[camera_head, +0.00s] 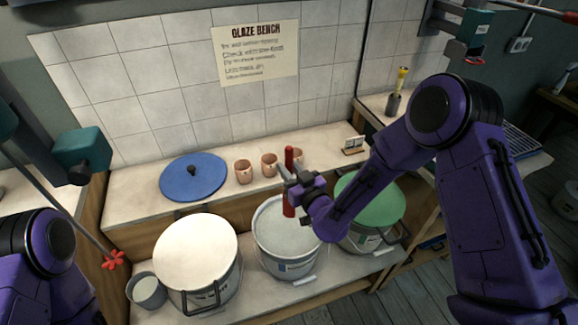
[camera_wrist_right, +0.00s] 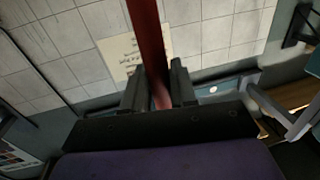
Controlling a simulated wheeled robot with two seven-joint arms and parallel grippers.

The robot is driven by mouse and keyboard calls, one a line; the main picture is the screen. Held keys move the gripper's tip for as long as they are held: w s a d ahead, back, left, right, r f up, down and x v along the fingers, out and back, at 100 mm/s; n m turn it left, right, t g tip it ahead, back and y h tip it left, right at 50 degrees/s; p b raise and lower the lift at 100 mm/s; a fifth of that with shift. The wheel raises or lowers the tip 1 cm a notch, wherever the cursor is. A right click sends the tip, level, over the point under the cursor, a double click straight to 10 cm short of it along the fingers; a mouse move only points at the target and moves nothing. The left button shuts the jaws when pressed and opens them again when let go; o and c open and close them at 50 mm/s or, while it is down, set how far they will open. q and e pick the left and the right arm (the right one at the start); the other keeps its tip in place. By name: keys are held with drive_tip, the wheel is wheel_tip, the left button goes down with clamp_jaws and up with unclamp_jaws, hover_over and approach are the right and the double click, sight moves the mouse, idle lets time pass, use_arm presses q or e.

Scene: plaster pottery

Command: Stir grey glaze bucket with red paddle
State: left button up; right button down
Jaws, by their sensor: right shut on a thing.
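The red paddle (camera_head: 289,156) is upright in my right gripper (camera_head: 303,186), which is shut on its shaft. The shaft also shows between the fingers in the right wrist view (camera_wrist_right: 148,35). The paddle's lower end is over the grey glaze in the open middle bucket (camera_head: 289,268). I cannot tell whether its tip touches the glaze. My right forearm hides part of the bucket's right side. My left gripper is not in view; only part of my left arm shows at lower left.
A white-topped bucket (camera_head: 196,255) stands left of the open one, and a green-lidded bucket (camera_head: 372,203) right of it. A blue lid (camera_head: 193,177) and small copper-coloured cups (camera_head: 243,172) are on the shelf behind. A small grey pot (camera_head: 147,291) is at front left.

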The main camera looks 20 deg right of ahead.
wheel_tip(320, 180, down, 13)
drive_tip(key=b, duration=1.1)
drive_tip(key=shift+s, duration=0.15)
drive_tip(key=shift+r, duration=0.1)
drive_tip(key=shift+s, duration=0.1)
